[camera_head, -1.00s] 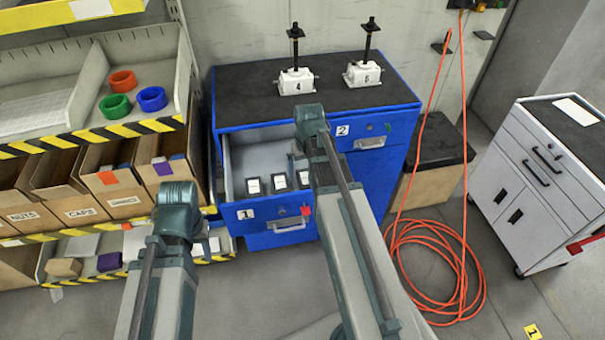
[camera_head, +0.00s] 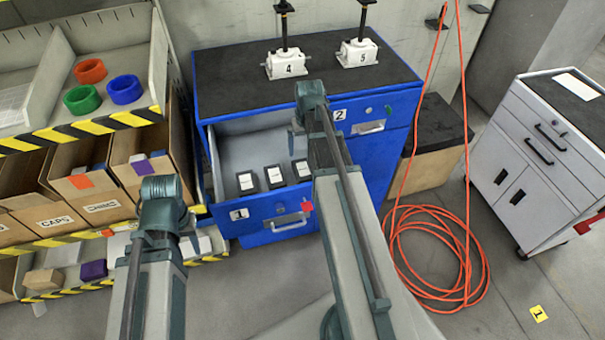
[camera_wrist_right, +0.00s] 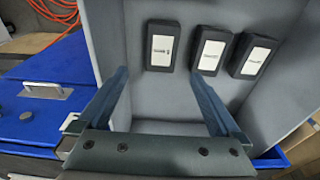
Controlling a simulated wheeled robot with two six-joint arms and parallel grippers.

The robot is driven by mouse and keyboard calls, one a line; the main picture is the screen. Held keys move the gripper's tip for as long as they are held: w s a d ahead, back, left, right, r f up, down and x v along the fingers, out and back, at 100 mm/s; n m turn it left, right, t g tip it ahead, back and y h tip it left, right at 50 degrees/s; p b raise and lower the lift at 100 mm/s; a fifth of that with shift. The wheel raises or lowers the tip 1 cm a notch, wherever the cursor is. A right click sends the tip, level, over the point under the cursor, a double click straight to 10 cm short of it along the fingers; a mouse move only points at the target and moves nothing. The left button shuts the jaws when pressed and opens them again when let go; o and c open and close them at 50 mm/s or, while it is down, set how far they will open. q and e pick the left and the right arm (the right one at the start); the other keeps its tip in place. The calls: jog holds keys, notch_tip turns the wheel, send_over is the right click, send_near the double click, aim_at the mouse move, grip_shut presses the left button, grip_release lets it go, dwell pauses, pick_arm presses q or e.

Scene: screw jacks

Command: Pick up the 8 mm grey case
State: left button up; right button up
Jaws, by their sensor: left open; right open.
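Three dark cases with white labels lie in a row in the open drawer (camera_head: 228,158) of the blue cabinet. In the head view they are a left case (camera_head: 247,182), a middle case (camera_head: 274,177) and a right case (camera_head: 301,169). The wrist view shows three cases too (camera_wrist_right: 162,46) (camera_wrist_right: 211,49) (camera_wrist_right: 254,57). Their labels are too small to read, so I cannot tell which is 8 mm. My right gripper (camera_wrist_right: 160,78) is open and empty above the drawer; its fingers point towards the cases, apart from them. My left gripper (camera_head: 163,205) is left of the drawer, its fingers hidden.
Two white screw jacks, 4 (camera_head: 287,62) and 5 (camera_head: 357,54), stand on the cabinet top (camera_head: 325,78). Shelves with cardboard bins (camera_head: 90,190) are close on the left. An orange hose (camera_head: 435,262) lies coiled on the floor at right. A white tool cabinet (camera_head: 545,165) stands further right.

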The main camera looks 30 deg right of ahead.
aim_at(303, 169)
jog(key=f+b, duration=0.5)
jog(key=w+f+b, duration=0.1)
jog(key=f+b, duration=0.1)
jog(key=f, duration=0.1)
jog(key=shift+d+f+b, duration=0.1)
jog(key=shift+b, duration=0.2)
jog(key=f+b, duration=0.5)
jog(key=shift+w+f, duration=0.15)
jog(key=shift+w, duration=0.1)
grip_shut()
